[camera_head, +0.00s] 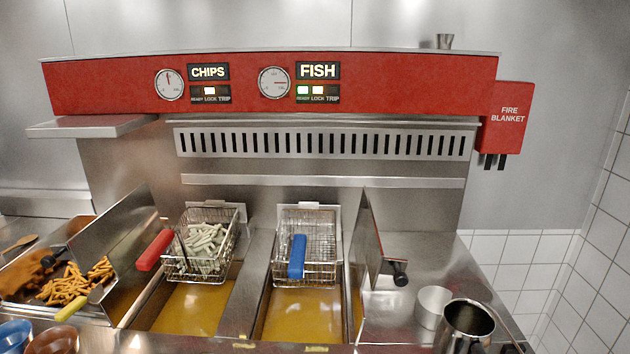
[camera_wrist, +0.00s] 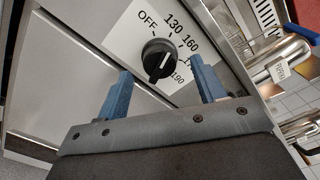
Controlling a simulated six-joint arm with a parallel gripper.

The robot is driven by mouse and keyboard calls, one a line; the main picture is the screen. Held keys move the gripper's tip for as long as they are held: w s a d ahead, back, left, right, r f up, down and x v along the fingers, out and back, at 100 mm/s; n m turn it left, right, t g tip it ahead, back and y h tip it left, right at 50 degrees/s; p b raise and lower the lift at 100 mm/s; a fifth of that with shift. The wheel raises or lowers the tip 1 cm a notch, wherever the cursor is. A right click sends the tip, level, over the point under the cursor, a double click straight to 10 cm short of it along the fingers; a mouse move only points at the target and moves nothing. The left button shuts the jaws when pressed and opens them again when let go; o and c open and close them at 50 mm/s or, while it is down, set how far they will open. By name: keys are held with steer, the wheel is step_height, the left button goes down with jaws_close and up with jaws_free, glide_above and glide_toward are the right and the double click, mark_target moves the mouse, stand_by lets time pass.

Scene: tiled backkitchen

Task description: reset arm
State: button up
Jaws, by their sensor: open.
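My gripper (camera_wrist: 160,95) shows in the wrist view with its two blue fingers apart and nothing between them. Beyond the fingers is a black control knob (camera_wrist: 159,60) on a white dial plate (camera_wrist: 120,38) marked OFF, 130, 160 and 190. The knob sits between the fingertips in the picture. I cannot tell how far they are from it, but no contact shows. My gripper and arm are not in the head view.
The fryer has a red-handled basket (camera_head: 203,243) holding pale chips and an empty blue-handled basket (camera_head: 318,245), above yellow oil (camera_head: 302,315). Cooked chips (camera_head: 70,284) lie in a tray at left. Metal pots (camera_head: 468,325) stand at right. A raised metal panel (camera_head: 366,240) stands beside the fish side.

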steer(key=w+m, duration=0.1)
steer(key=m, duration=0.1)
steer(key=w+m, duration=0.1)
steer(key=m, duration=0.1)
steer(key=shift+w, duration=0.1)
steer(key=shift+m, duration=1.9)
steer(key=shift+n, duration=0.4)
